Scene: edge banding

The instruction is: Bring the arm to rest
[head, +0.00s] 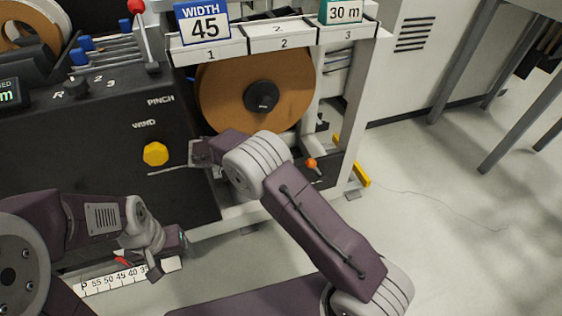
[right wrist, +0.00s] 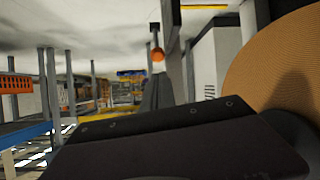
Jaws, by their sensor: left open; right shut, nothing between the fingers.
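My right arm reaches in from the lower right of the head view, bent at the elbow. Its forearm runs up and left across the front of the machine (head: 95,130). My right gripper (head: 195,153) is shut and empty, at the right part of the dark panel, just right of the yellow knob (head: 155,153); I cannot tell whether it touches the panel. My left gripper (head: 165,267) is open and empty at the lower left, above the end of a white scale strip (head: 100,284). A dark surface fills the lower part of the right wrist view.
A brown roll (head: 222,100) sits behind my right wrist; it also shows in the right wrist view (right wrist: 280,70). An orange-tipped lever (head: 311,164) stands close to my right forearm. Number plates (head: 283,44) line the top shelf.

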